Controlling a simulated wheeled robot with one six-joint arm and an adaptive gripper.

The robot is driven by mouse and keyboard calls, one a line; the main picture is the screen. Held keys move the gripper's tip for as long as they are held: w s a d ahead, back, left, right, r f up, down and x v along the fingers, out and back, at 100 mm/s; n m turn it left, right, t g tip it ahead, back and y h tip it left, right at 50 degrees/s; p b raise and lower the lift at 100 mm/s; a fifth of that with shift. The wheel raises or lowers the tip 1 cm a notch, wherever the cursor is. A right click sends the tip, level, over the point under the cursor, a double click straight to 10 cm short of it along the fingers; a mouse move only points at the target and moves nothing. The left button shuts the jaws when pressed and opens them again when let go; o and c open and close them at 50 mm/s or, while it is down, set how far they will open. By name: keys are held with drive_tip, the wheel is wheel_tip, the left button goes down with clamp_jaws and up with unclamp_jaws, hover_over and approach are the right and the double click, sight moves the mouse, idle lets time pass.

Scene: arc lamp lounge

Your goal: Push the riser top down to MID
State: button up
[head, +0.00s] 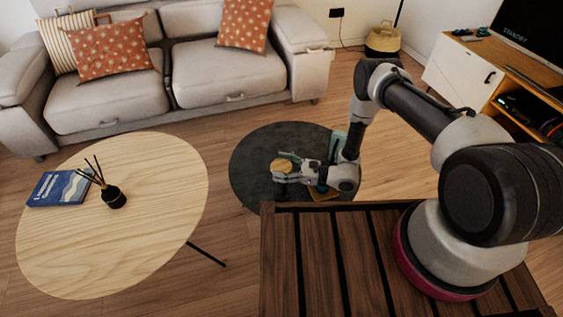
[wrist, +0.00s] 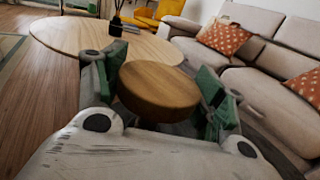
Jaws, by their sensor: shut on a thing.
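A round wooden top (head: 281,165), which I take to be the riser top, shows at my gripper's end in the head view. In the wrist view the wooden top (wrist: 160,88) sits between the green-padded fingers, its flat face level or nearly so. My gripper (head: 284,168) is shut on it, and the fingers flank it in the wrist view (wrist: 163,78). What lies below the top is mostly hidden by the gripper. No MID mark can be made out.
A pale oval table (head: 150,220) with a blue book (head: 60,188) and reed diffuser (head: 113,196) stands left. A sofa (head: 105,95) is behind. A slatted wooden surface (head: 310,260) is in front, and a media cabinet (head: 462,72) is at right.

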drive_tip(key=shift+f, duration=0.2)
drive_tip(key=o, duration=1.5)
drive_tip(key=v, duration=1.2)
